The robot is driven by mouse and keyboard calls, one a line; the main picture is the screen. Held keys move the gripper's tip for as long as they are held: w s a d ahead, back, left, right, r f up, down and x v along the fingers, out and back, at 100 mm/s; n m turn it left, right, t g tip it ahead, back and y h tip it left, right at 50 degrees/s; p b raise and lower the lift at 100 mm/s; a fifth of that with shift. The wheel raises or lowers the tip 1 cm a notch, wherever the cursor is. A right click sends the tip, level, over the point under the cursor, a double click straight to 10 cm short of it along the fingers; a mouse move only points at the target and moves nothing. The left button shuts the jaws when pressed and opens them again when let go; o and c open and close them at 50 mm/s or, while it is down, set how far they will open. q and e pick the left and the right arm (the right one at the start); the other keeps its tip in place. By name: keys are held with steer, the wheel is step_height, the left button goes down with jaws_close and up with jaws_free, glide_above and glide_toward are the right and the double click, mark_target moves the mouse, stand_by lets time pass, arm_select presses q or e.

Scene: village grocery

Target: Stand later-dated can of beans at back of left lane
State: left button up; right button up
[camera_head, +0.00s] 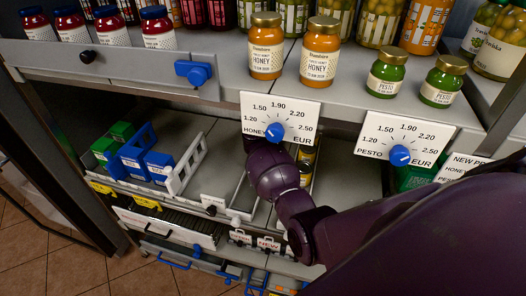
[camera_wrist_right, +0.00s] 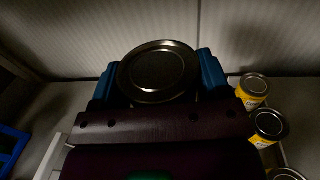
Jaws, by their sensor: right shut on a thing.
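A can (camera_wrist_right: 158,72) with a round dark metal lid is in the right wrist view, standing about upright between blue fingertips. My right gripper (camera_wrist_right: 158,82) is shut on it. The can's side and any date are hidden. In the head view my right arm reaches into the lower shelf, and its gripper is hidden behind the arm and the honey price card. Yellow-labelled cans (camera_wrist_right: 267,127) stand in a row to the right of the held can; part of that row shows in the head view (camera_head: 306,157). A grey lane floor (camera_head: 213,160) lies left of my arm. My left gripper is not in view.
A white divider (camera_head: 186,163) and blue bins (camera_head: 158,165) with green packs stand left of the lane. Honey jars (camera_head: 265,48) and pesto jars (camera_head: 386,72) stand on the shelf above. Price cards (camera_head: 280,118) hang from its edge over my arm. The back wall (camera_wrist_right: 130,35) is close behind the can.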

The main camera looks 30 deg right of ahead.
step_height(320, 180, down, 14)
steer(key=b, duration=0.3)
steer(key=shift+r, duration=0.15)
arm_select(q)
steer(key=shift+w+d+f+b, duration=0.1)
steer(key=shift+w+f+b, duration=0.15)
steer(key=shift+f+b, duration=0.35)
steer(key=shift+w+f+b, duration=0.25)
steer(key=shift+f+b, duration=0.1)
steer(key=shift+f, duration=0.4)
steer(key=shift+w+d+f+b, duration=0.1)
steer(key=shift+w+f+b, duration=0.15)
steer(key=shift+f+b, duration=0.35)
arm_select(e)
steer(key=shift+f, duration=1.9)
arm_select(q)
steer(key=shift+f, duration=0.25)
arm_select(e)
steer(key=shift+f, duration=0.15)
steer(key=o, duration=1)
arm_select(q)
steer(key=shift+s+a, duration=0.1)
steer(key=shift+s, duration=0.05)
arm_select(e)
steer(key=shift+o, duration=0.2)
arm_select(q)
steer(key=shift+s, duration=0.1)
